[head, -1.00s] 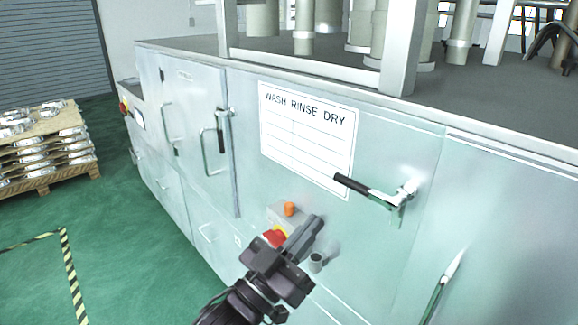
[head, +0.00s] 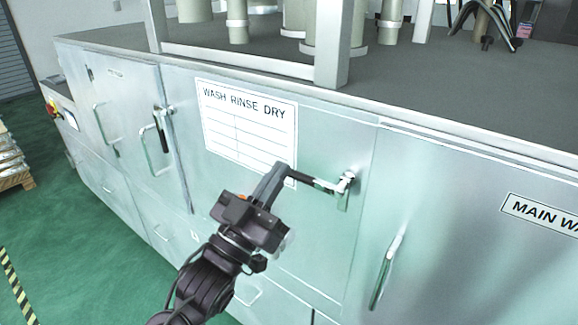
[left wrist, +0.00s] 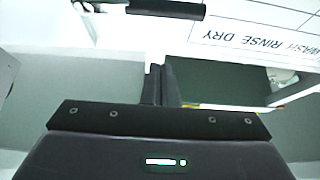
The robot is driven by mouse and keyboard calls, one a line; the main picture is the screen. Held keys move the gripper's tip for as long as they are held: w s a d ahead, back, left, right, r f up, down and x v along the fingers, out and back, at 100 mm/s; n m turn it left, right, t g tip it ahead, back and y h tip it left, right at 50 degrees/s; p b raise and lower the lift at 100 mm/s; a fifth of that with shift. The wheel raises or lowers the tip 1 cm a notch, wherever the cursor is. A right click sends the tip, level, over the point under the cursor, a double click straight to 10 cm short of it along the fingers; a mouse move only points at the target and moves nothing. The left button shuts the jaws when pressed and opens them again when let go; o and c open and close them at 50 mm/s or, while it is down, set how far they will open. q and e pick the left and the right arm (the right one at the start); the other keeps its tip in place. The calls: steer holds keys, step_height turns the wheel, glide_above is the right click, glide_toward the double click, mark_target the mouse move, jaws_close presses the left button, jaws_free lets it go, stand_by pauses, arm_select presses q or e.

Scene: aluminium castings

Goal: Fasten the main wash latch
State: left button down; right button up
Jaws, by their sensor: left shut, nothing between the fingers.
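A lever latch (head: 345,184) with a bright metal pivot and black grip sits on the pale green door of the washing machine. Its lever points left and slightly up, nearly level. My left gripper (head: 279,174) is shut and empty, its fingertips close to the free left end of the black grip; I cannot tell whether they touch. In the left wrist view the shut fingers (left wrist: 161,86) point toward the cabinet, and the black grip (left wrist: 165,9) shows at the top edge, apart from them. My right gripper is not in view.
A "WASH RINSE DRY" sign (head: 247,125) is on the panel behind my gripper. Another latch (head: 162,125) is on the door further left. A vertical handle (head: 386,270) and a cut-off "MAIN WA" label (head: 545,216) are at right.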

mark_target(316, 184)
arm_select(q)
steer(key=w+d+f+p, duration=0.2)
steer(key=w, duration=0.1)
steer(key=shift+d+f, duration=0.1)
steer(key=shift+f, duration=0.05)
stand_by(0.4)
